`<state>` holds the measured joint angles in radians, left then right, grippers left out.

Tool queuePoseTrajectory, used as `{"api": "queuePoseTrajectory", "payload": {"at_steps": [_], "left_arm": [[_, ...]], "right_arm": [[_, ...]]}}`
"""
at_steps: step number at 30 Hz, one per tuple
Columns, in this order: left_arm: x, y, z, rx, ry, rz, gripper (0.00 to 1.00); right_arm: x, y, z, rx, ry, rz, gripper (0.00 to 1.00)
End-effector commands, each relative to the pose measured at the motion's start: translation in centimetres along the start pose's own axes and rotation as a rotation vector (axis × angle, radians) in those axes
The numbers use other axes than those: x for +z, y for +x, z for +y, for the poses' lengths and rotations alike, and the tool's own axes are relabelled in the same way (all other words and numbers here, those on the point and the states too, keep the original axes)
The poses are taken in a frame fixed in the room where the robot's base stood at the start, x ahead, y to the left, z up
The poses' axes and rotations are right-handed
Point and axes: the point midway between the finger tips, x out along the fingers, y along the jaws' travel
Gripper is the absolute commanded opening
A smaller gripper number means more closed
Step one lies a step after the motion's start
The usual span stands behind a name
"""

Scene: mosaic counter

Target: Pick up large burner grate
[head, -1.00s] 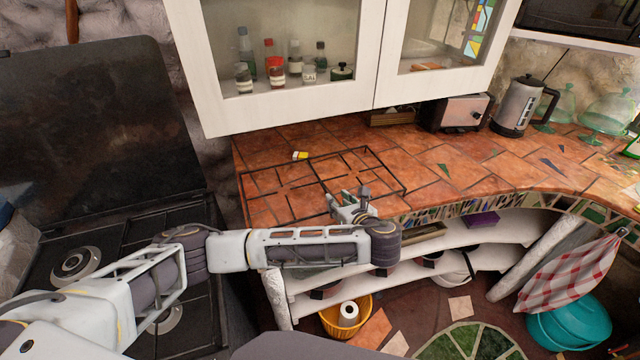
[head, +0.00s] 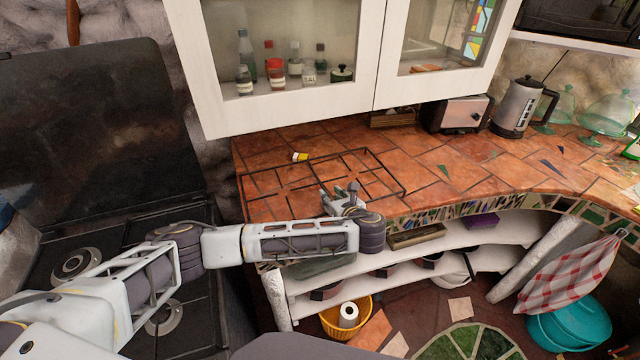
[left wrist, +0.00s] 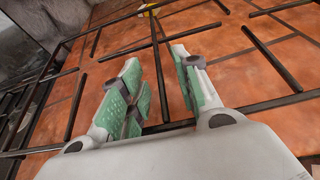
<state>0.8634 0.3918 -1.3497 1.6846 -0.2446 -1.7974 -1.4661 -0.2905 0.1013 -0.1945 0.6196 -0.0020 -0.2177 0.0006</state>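The large burner grate (head: 386,170), a wide frame of thin black bars, lies on the orange tiled counter below the wall cabinet. My left gripper (head: 330,194) is over the grate's front part, near the counter's front edge. In the left wrist view my left gripper (left wrist: 158,62) is open, its green-padded fingers apart, with one bar of the grate (left wrist: 271,58) running between them in the picture. I cannot tell whether the fingers touch that bar. The wrist and forearm hide part of the grate's front edge. My right gripper is out of view.
A small yellow-capped item (head: 300,157) lies by the grate's back side. The stove (head: 90,235) is at left. A toaster (head: 457,114) and a kettle (head: 523,106) stand at the back right. The white cabinet (head: 285,55) hangs above. The counter right of the grate is clear.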

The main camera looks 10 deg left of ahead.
Motion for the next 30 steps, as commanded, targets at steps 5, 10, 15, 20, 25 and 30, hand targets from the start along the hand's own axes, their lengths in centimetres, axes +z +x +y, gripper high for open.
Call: {"api": "queuePoseTrajectory", "payload": {"at_steps": [5, 10, 15, 20, 25, 30], "left_arm": [[-0.1, 2.1, 0.3, 0.004, 0.002, -0.001, 0.32], [-0.1, 3.6, 0.2, 0.002, 0.001, -0.001, 0.32], [-0.1, 3.9, 0.2, 0.001, 0.001, -0.001, 0.32], [-0.1, 3.9, 0.2, 0.001, 0.001, 0.0, 0.32], [-0.1, 3.9, 0.2, 0.001, 0.001, 0.0, 0.32], [-0.1, 3.9, 0.2, 0.001, 0.001, 0.0, 0.15]], "right_arm": [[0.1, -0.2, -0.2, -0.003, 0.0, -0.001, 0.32], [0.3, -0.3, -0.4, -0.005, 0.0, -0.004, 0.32], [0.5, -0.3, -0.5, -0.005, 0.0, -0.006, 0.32], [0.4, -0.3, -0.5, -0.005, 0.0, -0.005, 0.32], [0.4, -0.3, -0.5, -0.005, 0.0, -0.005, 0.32], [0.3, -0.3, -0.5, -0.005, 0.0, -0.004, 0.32]]}}
